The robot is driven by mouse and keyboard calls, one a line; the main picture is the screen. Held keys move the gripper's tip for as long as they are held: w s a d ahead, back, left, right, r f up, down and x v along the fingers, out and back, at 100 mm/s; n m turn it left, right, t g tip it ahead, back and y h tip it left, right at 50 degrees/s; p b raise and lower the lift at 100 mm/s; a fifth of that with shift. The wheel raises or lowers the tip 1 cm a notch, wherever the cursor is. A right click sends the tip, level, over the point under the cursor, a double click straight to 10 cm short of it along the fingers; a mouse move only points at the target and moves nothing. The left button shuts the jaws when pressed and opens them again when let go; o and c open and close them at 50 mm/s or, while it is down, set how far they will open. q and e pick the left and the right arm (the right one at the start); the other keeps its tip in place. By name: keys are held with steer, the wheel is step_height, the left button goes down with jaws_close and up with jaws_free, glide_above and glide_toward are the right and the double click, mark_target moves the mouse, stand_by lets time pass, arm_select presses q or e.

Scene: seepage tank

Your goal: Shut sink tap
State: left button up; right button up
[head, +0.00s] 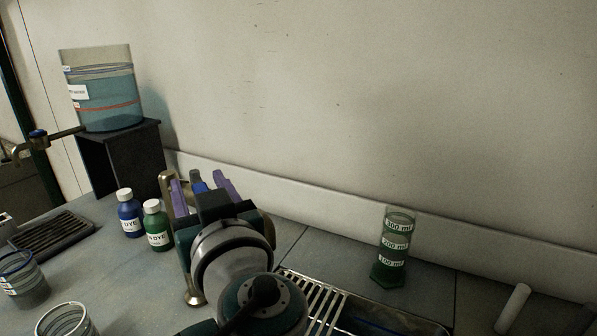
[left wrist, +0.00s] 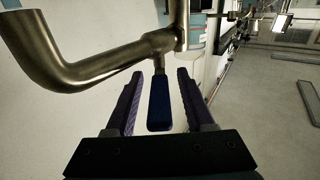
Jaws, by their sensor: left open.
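The brass sink tap (left wrist: 110,62) shows large in the left wrist view, its curved spout reaching to the left. Its blue lever (left wrist: 159,103) hangs from a short stem between my left gripper's purple fingers. In the head view the tap (head: 193,297) is mostly hidden behind my left gripper (head: 199,180), with its base and part of its spout showing. My left gripper, also in the left wrist view (left wrist: 159,76), is open around the blue lever, with a gap visible on both sides. Whether water runs cannot be seen. My right gripper is not in view.
A slatted drainer (head: 312,297) lies beside my left arm. A green measuring cylinder (head: 392,248) stands to its right. Blue (head: 130,216) and green (head: 156,226) dye bottles stand close left of my gripper. A water tank (head: 105,95) with its own tap stands on a black stand (head: 130,160).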

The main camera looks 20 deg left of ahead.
arm_select(q)
jaws_close()
stand_by(0.3)
stand_by(1.1)
